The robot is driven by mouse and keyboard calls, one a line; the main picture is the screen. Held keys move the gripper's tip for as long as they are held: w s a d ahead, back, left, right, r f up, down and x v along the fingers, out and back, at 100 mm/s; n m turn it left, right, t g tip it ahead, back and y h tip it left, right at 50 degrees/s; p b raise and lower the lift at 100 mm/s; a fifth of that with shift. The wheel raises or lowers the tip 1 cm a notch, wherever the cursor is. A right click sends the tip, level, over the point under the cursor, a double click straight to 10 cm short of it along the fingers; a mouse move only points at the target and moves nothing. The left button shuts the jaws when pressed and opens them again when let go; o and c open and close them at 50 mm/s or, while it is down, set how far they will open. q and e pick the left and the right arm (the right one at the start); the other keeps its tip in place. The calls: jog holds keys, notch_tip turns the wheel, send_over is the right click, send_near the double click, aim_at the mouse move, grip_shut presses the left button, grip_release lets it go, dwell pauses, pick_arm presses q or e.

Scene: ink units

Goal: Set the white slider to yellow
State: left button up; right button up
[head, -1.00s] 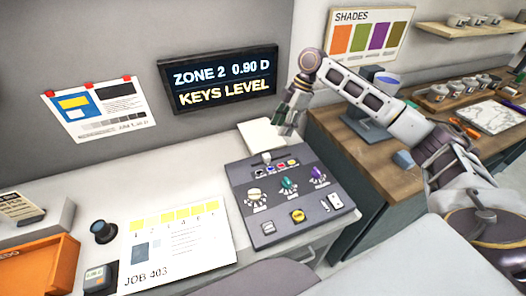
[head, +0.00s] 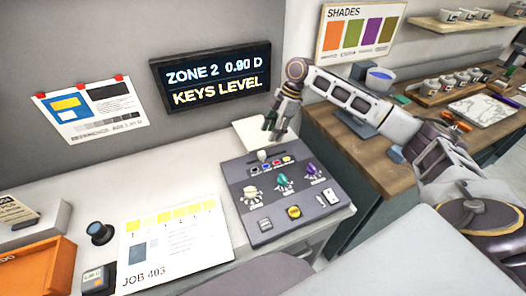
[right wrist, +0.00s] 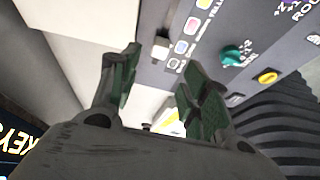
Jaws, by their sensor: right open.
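The grey control panel (head: 238,177) lies on the bench with the white slider (head: 263,156) at its far edge, beside a row of small coloured marks (head: 283,161). In the right wrist view the white slider (right wrist: 160,47) is a small pale block beside the column of coloured marks (right wrist: 182,46). It appears just beyond and between my fingertips, not touched. Which mark it stands at is hard to tell. My right gripper (head: 272,128) is open and empty above the panel's far edge; its green-padded fingers (right wrist: 160,76) show in the wrist view. My left gripper is not in view.
The panel also carries a cream knob (head: 251,192), a green knob (head: 283,181), a purple knob (head: 311,170) and a yellow button (head: 293,211). A screen (head: 212,79) reads "ZONE 2 0.90 D KEYS LEVEL". A job sheet (head: 170,255) lies left of the panel.

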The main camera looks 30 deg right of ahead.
aim_at(263, 152)
jog(key=shift+p+x, duration=0.55)
jog(key=shift+x, duration=4.55)
grip_shut()
